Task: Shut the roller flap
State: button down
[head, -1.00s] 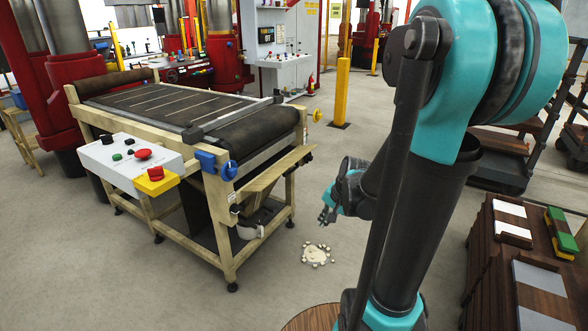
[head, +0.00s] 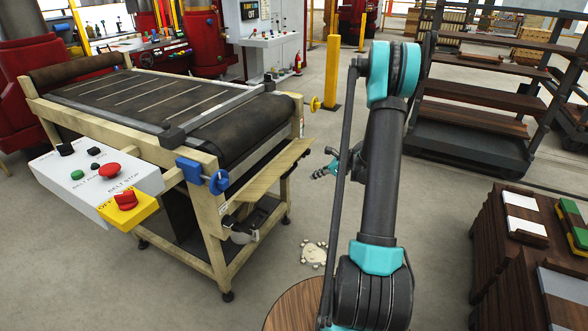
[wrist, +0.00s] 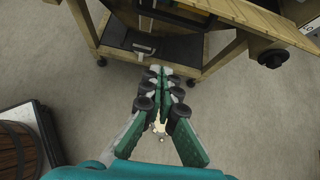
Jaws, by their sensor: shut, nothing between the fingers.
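The roller flap looks to be the pale wooden board (head: 262,172) at the roller end of the belt table, below the dark end roller (head: 245,125). It stands out from the frame at a slant, apart from the roller. My gripper (head: 318,175) is just right of the board in the head view, apart from it, partly behind my own arm. In the wrist view my gripper (wrist: 164,74) has its green fingers together and empty, over the floor. A wooden board (wrist: 262,18) crosses the top of that view; I cannot tell surely whether it is the flap.
A control box (head: 95,180) with red buttons juts from the table's near side. A yellow post (head: 332,75) stands behind. Stacked boards (head: 520,245) are at right.

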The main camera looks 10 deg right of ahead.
aim_at(282, 168)
jog(key=w+a+f, duration=0.3)
jog(key=w+a, duration=0.3)
jog(key=a, duration=0.1)
jog(key=shift+w+m, duration=0.2)
jog(key=shift+m, duration=0.1)
dwell(0.3)
jog(key=shift+a, duration=0.1)
